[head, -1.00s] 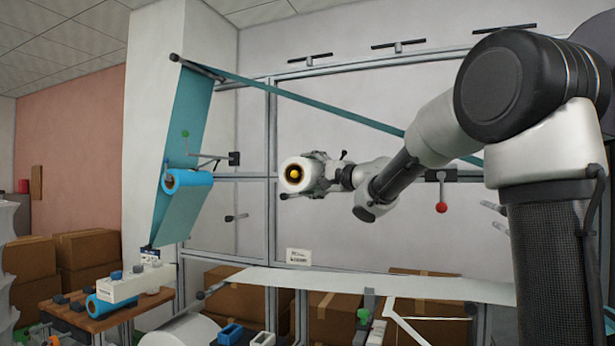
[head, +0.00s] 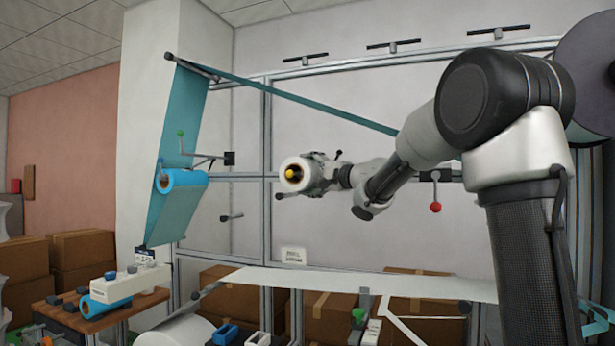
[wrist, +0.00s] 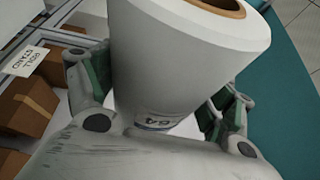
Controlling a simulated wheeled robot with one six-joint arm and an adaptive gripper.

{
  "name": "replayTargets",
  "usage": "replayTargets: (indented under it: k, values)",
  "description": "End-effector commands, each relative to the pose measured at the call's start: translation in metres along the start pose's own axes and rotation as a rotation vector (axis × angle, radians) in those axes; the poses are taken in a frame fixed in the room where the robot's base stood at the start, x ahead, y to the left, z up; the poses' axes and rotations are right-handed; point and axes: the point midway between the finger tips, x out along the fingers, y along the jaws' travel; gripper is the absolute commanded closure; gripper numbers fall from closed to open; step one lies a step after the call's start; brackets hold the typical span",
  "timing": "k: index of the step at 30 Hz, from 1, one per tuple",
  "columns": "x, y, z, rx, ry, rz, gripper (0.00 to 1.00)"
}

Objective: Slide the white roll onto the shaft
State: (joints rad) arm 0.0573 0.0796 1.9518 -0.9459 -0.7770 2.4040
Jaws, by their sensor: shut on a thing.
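The white roll (head: 307,163), with a brown core, is held level near the middle of the head view, its open end facing the camera. In the wrist view, the roll (wrist: 185,60) stands between the fingers with a printed label low on its side. My gripper (wrist: 150,105) is shut on it, one finger on each side. A yellow knob (head: 290,174) shows against the core opening; I cannot tell whether it is inside or in front. No shaft is clearly visible in the core. A dark peg (head: 280,196) sticks out just below the roll.
A blue roll (head: 184,180) sits at left on the teal web (head: 180,120). A red-knobbed lever (head: 436,207) hangs right of the roll. A white sheet (head: 360,283) runs below, with cardboard boxes (head: 320,315) behind. Grey frame bars (head: 266,120) stand behind the roll.

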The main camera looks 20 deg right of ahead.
Motion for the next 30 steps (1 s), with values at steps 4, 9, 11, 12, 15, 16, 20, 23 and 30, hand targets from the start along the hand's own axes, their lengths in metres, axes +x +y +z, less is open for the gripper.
replayTargets:
  k: [4,9,11,12,15,16,20,23,30]
  values:
    - [0.003,0.0,-0.009,0.001,0.001,-0.001,0.5]
    - [0.007,0.0,-0.017,0.001,0.0,-0.001,0.5]
    - [0.008,0.0,-0.02,0.001,0.0,0.0,0.5]
    - [0.009,0.0,-0.022,0.001,0.0,0.0,0.5]
    - [0.011,-0.001,-0.027,0.0,0.001,-0.001,0.5]
    - [0.011,-0.001,-0.029,0.0,0.001,-0.001,0.5]
    - [0.014,0.0,-0.035,0.001,0.001,0.0,0.5]
    - [0.015,0.0,-0.037,0.001,0.0,-0.001,0.5]
    - [0.015,0.0,-0.037,0.001,0.0,-0.001,0.5]
